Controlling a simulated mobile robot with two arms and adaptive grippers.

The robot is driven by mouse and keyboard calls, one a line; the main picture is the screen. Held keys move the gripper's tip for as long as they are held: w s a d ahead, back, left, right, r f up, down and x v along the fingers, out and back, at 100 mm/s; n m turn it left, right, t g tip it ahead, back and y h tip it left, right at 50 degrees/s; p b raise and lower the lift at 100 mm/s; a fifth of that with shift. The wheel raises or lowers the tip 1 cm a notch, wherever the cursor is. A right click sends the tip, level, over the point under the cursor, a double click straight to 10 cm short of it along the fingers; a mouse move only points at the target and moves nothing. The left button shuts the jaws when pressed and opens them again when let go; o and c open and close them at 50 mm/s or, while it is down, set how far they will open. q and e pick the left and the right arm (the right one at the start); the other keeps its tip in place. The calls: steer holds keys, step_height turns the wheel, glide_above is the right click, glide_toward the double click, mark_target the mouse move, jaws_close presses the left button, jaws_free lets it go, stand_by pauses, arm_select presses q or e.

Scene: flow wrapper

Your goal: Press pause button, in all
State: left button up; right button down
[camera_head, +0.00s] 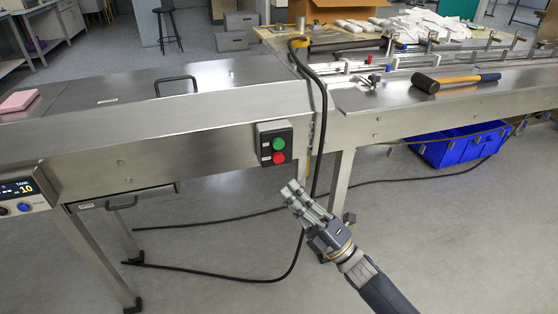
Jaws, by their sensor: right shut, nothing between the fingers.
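A dark button box (274,143) is mounted on the front of the steel flow wrapper (190,137). It has a green button (278,144) above a red button (278,157). I cannot tell from any label which one is pause. My right gripper (291,189) is shut and empty. Its fingertips are a little below and to the right of the red button in the picture, apart from the box. My left gripper is not in view.
A control panel with a lit display (17,189) is at the far left. A black cable (321,130) hangs down beside the box. A mallet (455,81) lies on the conveyor at right. A blue bin (460,145) sits below it.

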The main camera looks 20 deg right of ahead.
mark_target(278, 158)
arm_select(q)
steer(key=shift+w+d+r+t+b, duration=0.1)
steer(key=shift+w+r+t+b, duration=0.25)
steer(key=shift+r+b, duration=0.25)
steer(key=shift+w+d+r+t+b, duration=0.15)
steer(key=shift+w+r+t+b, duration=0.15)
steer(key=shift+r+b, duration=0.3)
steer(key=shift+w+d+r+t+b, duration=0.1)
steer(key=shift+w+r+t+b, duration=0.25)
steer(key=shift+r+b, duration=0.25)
arm_select(e)
steer(key=w, duration=0.7)
steer(key=shift+w, duration=0.35)
steer(key=shift+a, duration=0.1)
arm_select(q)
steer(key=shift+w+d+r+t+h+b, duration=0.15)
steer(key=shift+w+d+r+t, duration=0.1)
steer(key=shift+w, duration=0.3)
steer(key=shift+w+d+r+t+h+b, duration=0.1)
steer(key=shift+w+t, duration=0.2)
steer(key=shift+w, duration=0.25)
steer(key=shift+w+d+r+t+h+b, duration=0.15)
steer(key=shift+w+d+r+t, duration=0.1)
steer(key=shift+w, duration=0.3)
arm_select(e)
steer(key=shift+w, duration=0.4)
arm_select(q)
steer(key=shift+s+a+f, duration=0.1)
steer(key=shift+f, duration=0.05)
